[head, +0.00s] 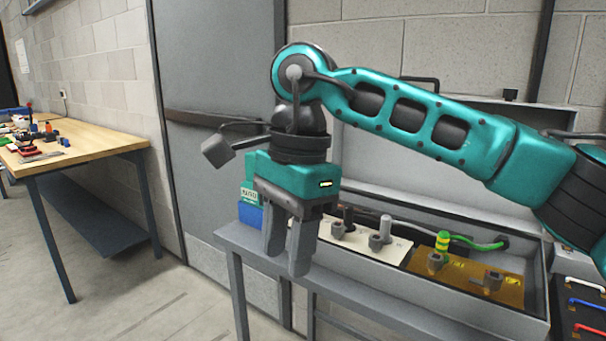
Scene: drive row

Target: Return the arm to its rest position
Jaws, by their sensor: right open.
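My right arm comes in from the right in the head view, with a teal forearm. My right gripper (287,248) points downward over the left end of the grey bench. Its two grey fingers are apart with nothing between them. Behind and to the right of the fingers is an open grey case (420,279) with connectors in it. The gripper hides part of the case's left end. My left gripper is not in view.
A blue box (250,215) is left of the gripper. A wooden table (85,143) with small items stands at the left. A grey door (215,110) is behind. Floor between the tables is clear.

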